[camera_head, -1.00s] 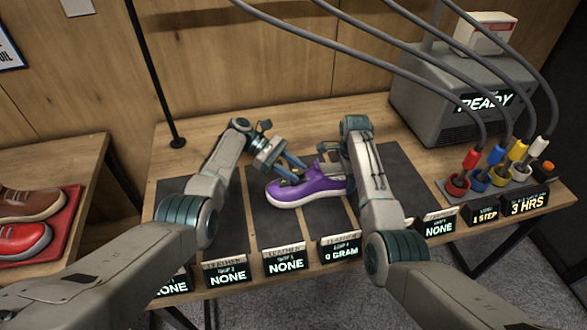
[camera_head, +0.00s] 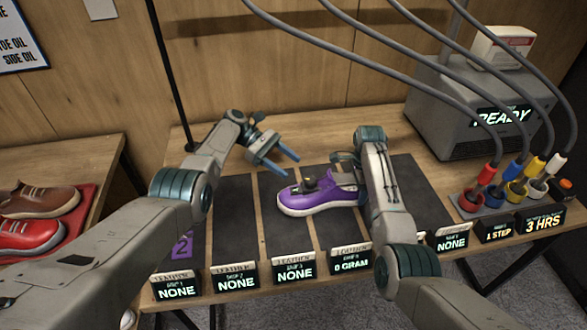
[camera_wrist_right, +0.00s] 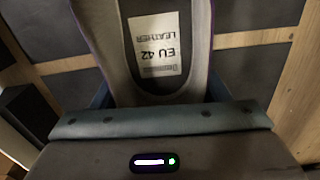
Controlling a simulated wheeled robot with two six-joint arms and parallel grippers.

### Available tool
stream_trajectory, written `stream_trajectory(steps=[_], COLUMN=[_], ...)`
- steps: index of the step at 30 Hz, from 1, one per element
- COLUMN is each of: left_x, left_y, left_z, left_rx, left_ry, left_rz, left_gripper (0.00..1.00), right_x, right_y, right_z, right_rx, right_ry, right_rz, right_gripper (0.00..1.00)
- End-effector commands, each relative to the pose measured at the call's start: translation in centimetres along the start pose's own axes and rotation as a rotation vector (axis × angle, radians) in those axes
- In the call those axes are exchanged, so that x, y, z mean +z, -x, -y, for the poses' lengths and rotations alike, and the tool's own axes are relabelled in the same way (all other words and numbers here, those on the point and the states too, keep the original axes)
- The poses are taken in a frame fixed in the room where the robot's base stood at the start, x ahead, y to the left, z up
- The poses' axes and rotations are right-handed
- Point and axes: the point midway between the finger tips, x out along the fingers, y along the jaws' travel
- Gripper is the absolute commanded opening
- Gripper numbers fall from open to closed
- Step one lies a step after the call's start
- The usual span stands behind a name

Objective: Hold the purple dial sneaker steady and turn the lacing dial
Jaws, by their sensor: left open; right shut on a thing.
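The purple sneaker (camera_head: 330,196) stands upright with a white sole, toe to the left, on a dark mat strip. A small dark dial (camera_head: 309,184) sits on top of it. My left gripper (camera_head: 288,163) is open and empty, above and behind the toe, apart from the shoe. My right gripper is shut on the sneaker's heel end; my right arm hides much of this in the head view. In the right wrist view, the fingers of my right gripper (camera_wrist_right: 158,92) lie on both sides of the shoe, whose insole (camera_wrist_right: 158,45) bears an "EU 42 LEATHER" label.
Label displays (camera_head: 295,270) line the table's front edge. Brown and red shoes (camera_head: 30,235) lie on a red tray at left.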

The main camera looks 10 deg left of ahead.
Motion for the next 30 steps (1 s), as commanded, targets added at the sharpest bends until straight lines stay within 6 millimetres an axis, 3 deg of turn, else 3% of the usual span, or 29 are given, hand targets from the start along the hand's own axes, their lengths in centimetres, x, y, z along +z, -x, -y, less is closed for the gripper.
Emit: stream_trajectory(steps=[14, 24, 30], left_x=[-0.7, -3.9, -4.4], left_y=[0.1, 0.3, 0.5], left_z=[0.0, 0.3, 1.7], left_rx=[0.024, 0.262, 0.430], left_ry=[0.016, 0.138, 0.214], left_rz=[-0.015, -0.111, -0.132], left_gripper=[0.56, 0.56, 0.56], right_x=[0.0, 0.0, 0.0], right_y=[0.0, 0.0, 0.0], right_z=[0.0, 0.0, 0.0], right_rx=[0.000, 0.000, 0.000], right_ry=[0.000, 0.000, -0.001], right_rz=[0.000, 0.000, 0.000], right_gripper=[0.35, 0.35, 0.35])
